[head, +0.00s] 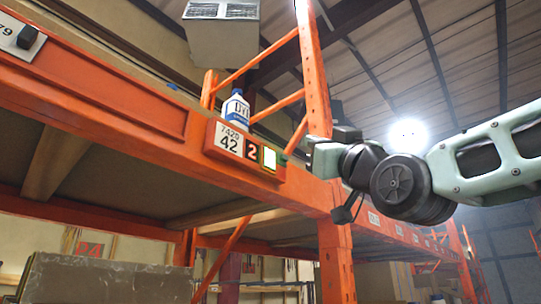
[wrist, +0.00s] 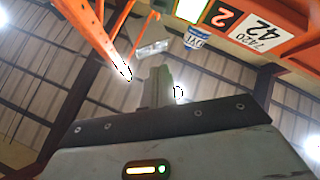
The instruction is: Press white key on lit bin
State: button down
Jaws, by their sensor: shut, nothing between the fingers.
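The lit bin's red module (head: 245,150) is on the orange rack beam, with a label reading 7420 42 and a glowing "2" (head: 252,151). The white key (head: 269,158), edged in green, sits at the module's right end. In the wrist view the white key (wrist: 190,9) is at the top edge, partly cut off, beside the upside-down "2" (wrist: 222,18). My gripper (head: 297,148) is just right of the key in the head view, its tip partly hard to make out. In the wrist view my gripper's fingers (wrist: 159,74) are together and empty, below the key in the picture; contact is not visible.
A white and blue bottle (head: 236,111) stands on the beam above the module. An orange upright (head: 314,70) with braces rises close to my gripper. Another label (head: 19,38) with a dark key is at far left. A grey box (head: 221,35) is higher up.

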aim_at(272, 154)
jog(key=shift+w+a+p, duration=0.5)
jog(key=shift+w+a, duration=0.3)
jog(key=shift+a, duration=0.2)
jog(key=shift+w+a+p, duration=0.45)
jog(key=shift+w+a, duration=0.3)
jog(key=shift+a, duration=0.25)
jog(key=shift+w+a+p, duration=0.5)
jog(key=shift+w+a, duration=0.3)
jog(key=shift+a, duration=0.2)
jog(key=shift+a, duration=0.15)
jog(key=shift+w+a, duration=0.2)
jog(key=shift+w, duration=0.05)
jog(key=shift+w+a+b, duration=0.25)
jog(key=shift+a+b, duration=0.05)
dwell(0.5)
dwell(0.3)
jog(key=shift+s+d+b, duration=0.55)
jog(key=shift+d+b, duration=0.05)
jog(key=shift+b, duration=0.2)
